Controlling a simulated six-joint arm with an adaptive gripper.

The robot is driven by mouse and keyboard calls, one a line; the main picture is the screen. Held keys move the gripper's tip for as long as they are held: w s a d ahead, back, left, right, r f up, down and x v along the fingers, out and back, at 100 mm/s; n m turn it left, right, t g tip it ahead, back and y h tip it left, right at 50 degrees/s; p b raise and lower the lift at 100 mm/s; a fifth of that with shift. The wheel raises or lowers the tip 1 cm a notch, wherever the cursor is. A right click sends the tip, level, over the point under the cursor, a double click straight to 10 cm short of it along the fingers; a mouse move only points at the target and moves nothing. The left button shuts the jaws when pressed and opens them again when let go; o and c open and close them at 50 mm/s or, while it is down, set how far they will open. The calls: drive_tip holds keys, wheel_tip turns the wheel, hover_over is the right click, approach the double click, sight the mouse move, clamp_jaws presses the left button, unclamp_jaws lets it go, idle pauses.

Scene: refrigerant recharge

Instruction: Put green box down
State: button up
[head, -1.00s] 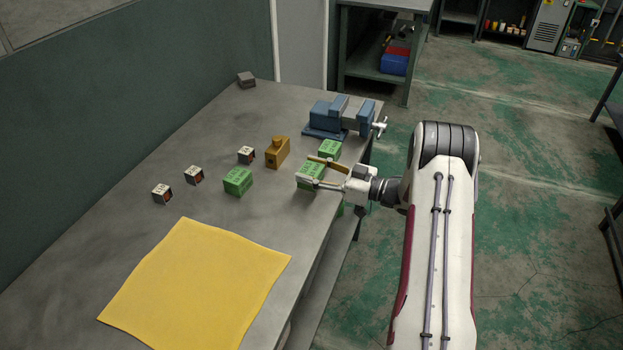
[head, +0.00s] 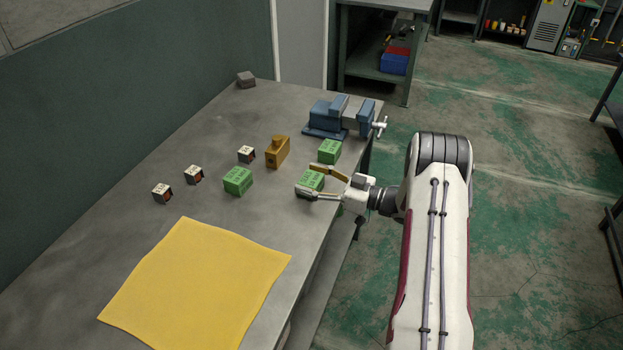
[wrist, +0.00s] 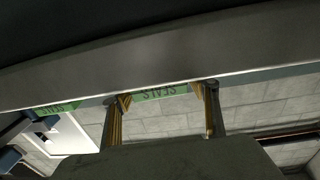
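My gripper (head: 314,180) is at the table's right side. Its two fingers are on opposite sides of a green box (head: 312,179) with dark lettering and look closed on it. In the wrist view the lettered box (wrist: 162,92) shows between the fingertips (wrist: 160,95), close to both. The box is at or just above the tabletop; I cannot tell whether it touches. Another green box (head: 328,151) stands behind it, near the vise. A third green box (head: 238,181) stands further left on the table.
A yellow cloth (head: 195,285) lies on the grey table (head: 120,240). A brass-coloured block (head: 277,152) and small white-and-dark blocks (head: 193,175) stand left of my gripper. A blue vise (head: 340,117) is at the back right. Bare tabletop lies between cloth and gripper.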

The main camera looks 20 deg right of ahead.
sight(319, 184)
idle(0.4)
drive_tip(key=shift+v, duration=0.95)
drive_tip(key=shift+s+a+f+v, duration=0.1)
drive_tip(key=shift+a+v, duration=0.05)
drive_tip(key=shift+v, duration=1.35)
drive_tip(key=shift+s+a+f+v, duration=0.1)
drive_tip(key=shift+s+v, duration=0.05)
drive_tip(key=shift+v, duration=1.3)
drive_tip(key=shift+c, duration=0.7)
drive_tip(key=shift+r, duration=0.1)
